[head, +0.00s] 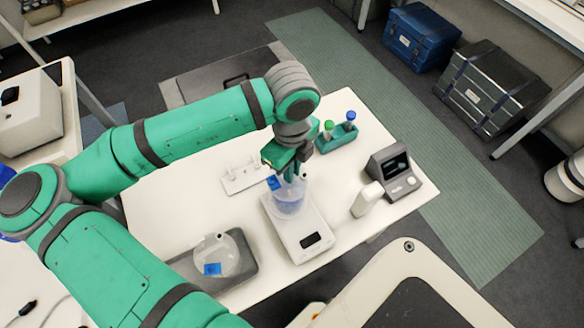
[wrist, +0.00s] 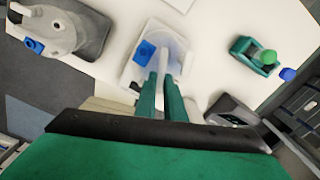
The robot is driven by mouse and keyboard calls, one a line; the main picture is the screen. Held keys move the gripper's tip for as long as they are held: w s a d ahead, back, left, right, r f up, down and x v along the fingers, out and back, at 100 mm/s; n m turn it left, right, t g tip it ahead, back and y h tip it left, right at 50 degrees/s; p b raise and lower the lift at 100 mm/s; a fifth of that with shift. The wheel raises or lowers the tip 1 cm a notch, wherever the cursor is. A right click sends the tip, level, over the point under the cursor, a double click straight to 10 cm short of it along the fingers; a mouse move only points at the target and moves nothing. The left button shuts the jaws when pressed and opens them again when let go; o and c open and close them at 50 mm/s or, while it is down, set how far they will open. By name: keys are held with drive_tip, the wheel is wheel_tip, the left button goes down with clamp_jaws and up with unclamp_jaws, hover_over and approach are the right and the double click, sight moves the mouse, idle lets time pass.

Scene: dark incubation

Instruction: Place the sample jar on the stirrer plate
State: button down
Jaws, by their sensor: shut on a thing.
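The sample jar, a clear vessel with a bluish tint and a blue tab (head: 290,200), is under my gripper (head: 287,172) in the head view. It also shows in the wrist view (wrist: 177,50), where my green fingers (wrist: 163,76) are shut on its upper part. The jar looks upright over the back part of the white stirrer plate (head: 303,240), which has a dark display at its front. The plate shows partly in the wrist view (wrist: 134,74). I cannot tell whether the jar's base touches it. My fingers hide part of the jar.
A white rack (head: 243,176), green tube holder (head: 338,140), white bottle (head: 367,199) and dark-screened device (head: 396,176) stand around the plate.

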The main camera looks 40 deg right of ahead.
drive_tip(key=shift+a+f, duration=0.1)
drive_tip(key=shift+f, duration=0.05)
drive_tip(key=c, duration=1.8)
unclamp_jaws()
drive_tip(key=shift+c, duration=0.2)
wheel_tip(320, 180, up, 12)
drive_tip(key=shift+w, duration=0.1)
